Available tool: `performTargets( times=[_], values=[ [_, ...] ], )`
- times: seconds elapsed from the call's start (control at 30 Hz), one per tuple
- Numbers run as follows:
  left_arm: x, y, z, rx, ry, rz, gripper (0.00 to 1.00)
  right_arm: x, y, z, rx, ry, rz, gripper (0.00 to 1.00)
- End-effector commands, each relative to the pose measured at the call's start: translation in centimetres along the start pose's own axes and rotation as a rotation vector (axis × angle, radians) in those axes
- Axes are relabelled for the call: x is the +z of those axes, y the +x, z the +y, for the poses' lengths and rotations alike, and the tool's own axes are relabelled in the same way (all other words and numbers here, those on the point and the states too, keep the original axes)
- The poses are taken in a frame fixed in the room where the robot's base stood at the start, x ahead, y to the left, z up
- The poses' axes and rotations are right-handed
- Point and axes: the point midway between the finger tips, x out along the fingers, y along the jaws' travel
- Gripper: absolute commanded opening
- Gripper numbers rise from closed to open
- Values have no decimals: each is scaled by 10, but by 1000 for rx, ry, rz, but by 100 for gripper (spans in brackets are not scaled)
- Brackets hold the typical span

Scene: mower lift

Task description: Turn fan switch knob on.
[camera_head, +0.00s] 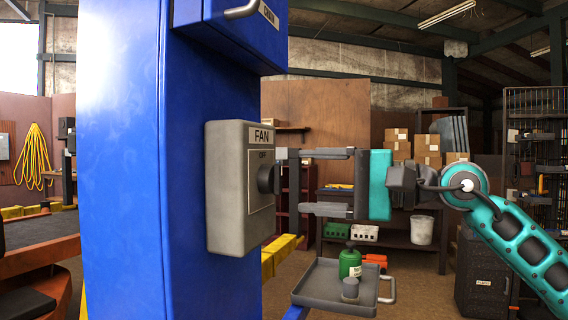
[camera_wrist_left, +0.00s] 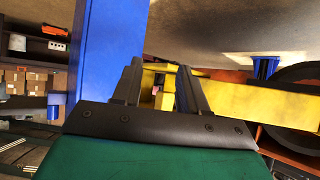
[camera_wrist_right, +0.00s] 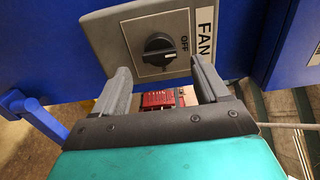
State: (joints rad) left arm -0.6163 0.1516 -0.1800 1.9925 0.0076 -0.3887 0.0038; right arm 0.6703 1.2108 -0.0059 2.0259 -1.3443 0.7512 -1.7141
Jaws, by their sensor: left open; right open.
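The grey fan switch box (camera_head: 228,190) is fixed to the side of a blue post, with a "FAN" label and "OFF" below it. Its black round knob (camera_head: 266,179) sticks out to the right in the head view. My left gripper (camera_wrist_left: 160,75) is open and empty in the left wrist view, near yellow and blue beams.
The blue post (camera_head: 120,170) stands left of the switch. A grey tray (camera_head: 335,287) with a green bottle (camera_head: 349,263) sits below my right gripper. A blue box (camera_head: 240,30) is above the switch. Shelves and cardboard boxes (camera_head: 427,146) stand far behind.

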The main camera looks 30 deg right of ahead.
Motion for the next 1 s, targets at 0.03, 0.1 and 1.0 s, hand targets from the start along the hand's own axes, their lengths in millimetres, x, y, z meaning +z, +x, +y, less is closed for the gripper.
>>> performTargets(
  times=[0.03,0.1,1.0],
  values=[
    [-5,-5,-2,-5,2,-1,43,1,8,-6,-3,0,-4,74],
    [-6,-7,-3,-9,3,-2,43,0,18,-5,-3,2,-3,74],
    [-3,-13,-7,-22,-2,-10,43,0,54,0,0,1,0,51]
  ],
)
